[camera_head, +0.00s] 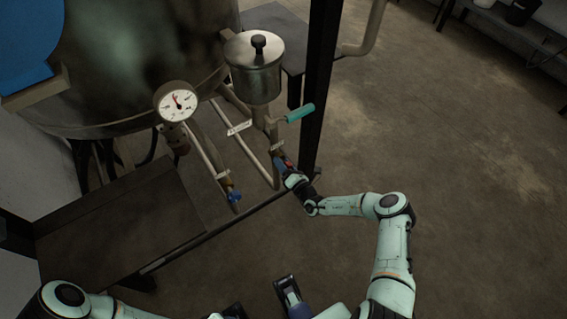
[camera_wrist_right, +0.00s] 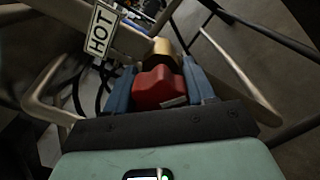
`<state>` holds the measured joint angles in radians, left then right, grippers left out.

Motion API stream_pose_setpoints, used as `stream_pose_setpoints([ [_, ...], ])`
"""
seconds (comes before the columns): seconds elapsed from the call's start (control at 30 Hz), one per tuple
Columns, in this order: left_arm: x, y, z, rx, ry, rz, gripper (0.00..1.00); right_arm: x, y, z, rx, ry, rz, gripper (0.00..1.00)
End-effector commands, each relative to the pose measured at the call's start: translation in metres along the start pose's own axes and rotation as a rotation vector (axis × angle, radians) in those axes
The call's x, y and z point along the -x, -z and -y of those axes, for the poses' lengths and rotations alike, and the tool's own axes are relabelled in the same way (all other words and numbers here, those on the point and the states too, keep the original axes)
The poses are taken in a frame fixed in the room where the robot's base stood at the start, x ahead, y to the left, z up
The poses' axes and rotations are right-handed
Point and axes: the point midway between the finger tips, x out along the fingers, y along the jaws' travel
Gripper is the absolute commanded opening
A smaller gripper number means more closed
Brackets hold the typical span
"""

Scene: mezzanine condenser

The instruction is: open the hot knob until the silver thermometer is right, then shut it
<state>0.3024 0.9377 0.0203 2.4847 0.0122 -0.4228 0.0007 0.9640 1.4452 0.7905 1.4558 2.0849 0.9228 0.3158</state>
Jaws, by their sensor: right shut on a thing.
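The hot knob is red (camera_wrist_right: 158,88) and sits in front of a brass fitting in the right wrist view. A white HOT tag (camera_wrist_right: 101,31) hangs at its upper left. My right gripper (camera_wrist_right: 160,90) is shut on the red knob, with a blue finger on each side. In the head view this gripper (camera_head: 287,167) is at the end of the right-hand pipe and largely covers the knob. The thermometer (camera_head: 176,100) is a round white dial with a silver rim and a red needle pointing up and slightly left. My left gripper (camera_head: 260,300) is at the bottom edge, partly cut off, its fingers apart and empty.
A blue knob (camera_head: 235,196) ends the pipe to the left. A lidded metal pot (camera_head: 255,77) and a teal-handled lever (camera_head: 300,113) stand above the right gripper. A dark post (camera_head: 319,90) rises close behind it. A dark table (camera_head: 125,220) is at left; floor is clear at right.

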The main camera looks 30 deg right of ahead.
Motion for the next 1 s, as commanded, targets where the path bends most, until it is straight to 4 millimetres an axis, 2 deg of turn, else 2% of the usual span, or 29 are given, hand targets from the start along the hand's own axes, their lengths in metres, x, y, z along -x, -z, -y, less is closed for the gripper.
stream_pose_setpoints([
  [0.03, 0.0005, -0.0003, 0.0, 0.0, 0.0, 0.001, 0.43, 0.002, 0.0047, 0.0012, -0.047, 0.004, -0.01, 0.24],
  [0.7, -0.0004, 0.0002, 0.0001, 0.0, 0.0, 0.0, 0.43, 0.0023, 0.006, 0.0002, -0.674, 0.006, -0.011, 0.23],
  [1.0, -0.002, 0.0014, 0.0002, 0.0, -0.001, -0.004, 0.43, 0.0021, 0.0068, -0.0007, -0.88, 0.007, -0.013, 0.23],
])
